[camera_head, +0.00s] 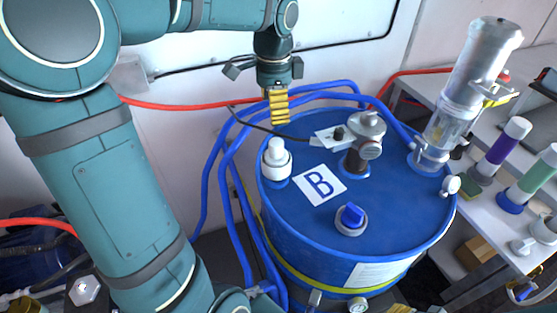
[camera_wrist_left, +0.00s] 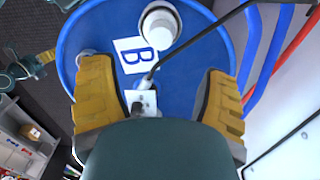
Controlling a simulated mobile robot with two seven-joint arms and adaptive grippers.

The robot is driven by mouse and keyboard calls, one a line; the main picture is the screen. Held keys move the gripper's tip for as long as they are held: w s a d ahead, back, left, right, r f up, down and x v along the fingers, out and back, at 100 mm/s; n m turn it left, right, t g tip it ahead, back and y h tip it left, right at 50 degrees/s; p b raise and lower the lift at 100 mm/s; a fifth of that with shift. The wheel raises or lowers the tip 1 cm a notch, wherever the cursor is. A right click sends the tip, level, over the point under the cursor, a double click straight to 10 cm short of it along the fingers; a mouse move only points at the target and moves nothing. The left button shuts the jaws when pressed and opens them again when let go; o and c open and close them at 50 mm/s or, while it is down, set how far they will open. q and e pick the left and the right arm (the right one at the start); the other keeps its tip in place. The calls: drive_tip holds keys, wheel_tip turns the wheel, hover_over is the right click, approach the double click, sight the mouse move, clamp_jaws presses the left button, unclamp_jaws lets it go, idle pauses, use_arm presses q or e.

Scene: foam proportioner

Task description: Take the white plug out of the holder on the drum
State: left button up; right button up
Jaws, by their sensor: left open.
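The white plug (camera_head: 276,150) sits upright in the white holder (camera_head: 278,169) on top of the blue drum (camera_head: 400,225), at its left side. In the left wrist view the plug and holder show from above as a round white shape (camera_wrist_left: 160,24). My left gripper (camera_head: 278,116) has yellow fingers pointing down. It appears above and behind the plug, apart from it. In the left wrist view its fingers are spread wide with nothing held between them. My right gripper (camera_wrist_left: 42,62) shows only partly, at the left edge of the wrist view; its jaw state is unclear.
A metal valve (camera_head: 364,140) with a black cable stands on the drum, near a label "B" (camera_head: 319,184) and a blue cap (camera_head: 351,216). A tall clear-and-metal cylinder (camera_head: 465,90) rises at right. Blue hoses (camera_head: 222,190) run beside the drum. A wall is behind.

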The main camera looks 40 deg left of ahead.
sight(276, 142)
use_arm(q)
drive_tip(key=f+b, duration=0.1)
drive_tip(key=f, duration=0.5)
drive_tip(key=f+b, duration=0.1)
drive_tip(key=f, duration=0.5)
drive_tip(key=shift+w, duration=0.2)
drive_tip(key=shift+r, duration=0.1)
clamp_jaws()
